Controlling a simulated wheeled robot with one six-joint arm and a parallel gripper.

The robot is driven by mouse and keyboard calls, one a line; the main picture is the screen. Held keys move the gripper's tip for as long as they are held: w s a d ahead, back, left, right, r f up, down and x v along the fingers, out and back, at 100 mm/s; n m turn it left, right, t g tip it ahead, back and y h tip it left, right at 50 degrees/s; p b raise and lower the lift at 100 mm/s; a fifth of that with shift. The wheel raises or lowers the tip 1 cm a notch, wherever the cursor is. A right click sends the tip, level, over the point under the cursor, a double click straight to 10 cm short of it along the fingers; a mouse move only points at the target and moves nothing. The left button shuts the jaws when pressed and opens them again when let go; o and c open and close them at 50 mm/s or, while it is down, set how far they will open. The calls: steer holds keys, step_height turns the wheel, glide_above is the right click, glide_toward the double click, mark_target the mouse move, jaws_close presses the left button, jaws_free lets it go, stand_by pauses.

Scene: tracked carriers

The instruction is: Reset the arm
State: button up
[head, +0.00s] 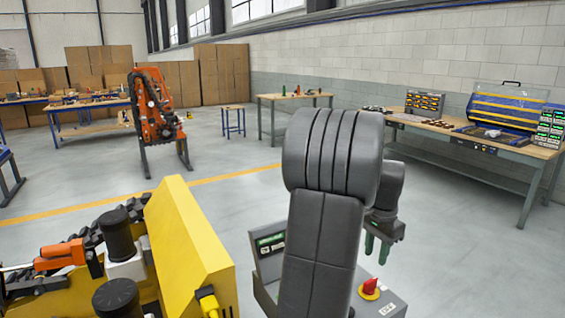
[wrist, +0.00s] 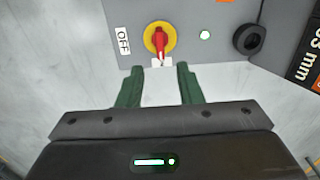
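My arm rises through the middle of the head view and bends over to the right. My gripper (head: 377,246) hangs down at its end, with green fingers. In the head view the red switch (head: 370,287) sits on the grey control box below my gripper.
The grey control box (head: 393,304) is partly hidden behind my arm. A yellow machine body (head: 190,245) stands close on the left. An orange machine (head: 155,110) and workbenches (head: 470,141) stand farther back. Open grey floor lies between.

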mark_target(370, 280)
step_height(370, 280, down, 11)
steer(key=shift+r, duration=0.2)
steer(key=shift+r+n, duration=0.1)
steer(key=shift+n, duration=0.3)
steer(key=n, duration=0.4)
steer(key=shift+n, duration=0.3)
steer(key=n, duration=0.4)
steer(key=shift+n+p, duration=0.3)
steer(key=shift+p, duration=0.1)
steer(key=shift+a+r, duration=0.1)
steer(key=shift+r, duration=0.05)
